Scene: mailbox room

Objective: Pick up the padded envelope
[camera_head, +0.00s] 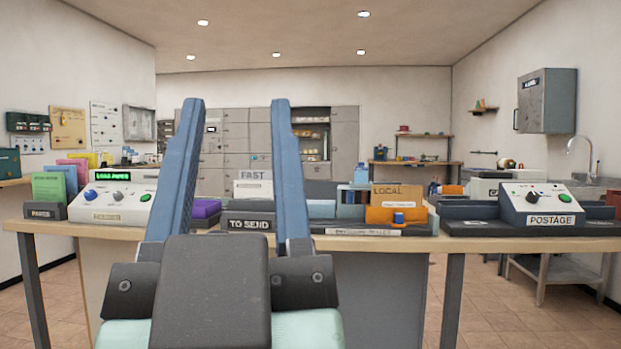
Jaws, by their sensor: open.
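My gripper (237,106) is in the middle foreground, its two blue fingers pointing up and spread wide apart. Nothing is between the fingers; the counter and lockers show through the gap. I cannot pick out a padded envelope for certain. An orange item (383,215) stands at the front of the tray area by the tan LOCAL card (398,194), beyond and to the right of my gripper. My gripper is apart from it. My fingers and wrist hide part of the counter.
The wooden counter (480,245) crosses the view. On it are a TO SEND tray (248,222), a FAST card (252,176), a purple item (206,208), a green-display machine (112,204) and a POSTAGE machine (540,206). Grey lockers (236,130) stand behind.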

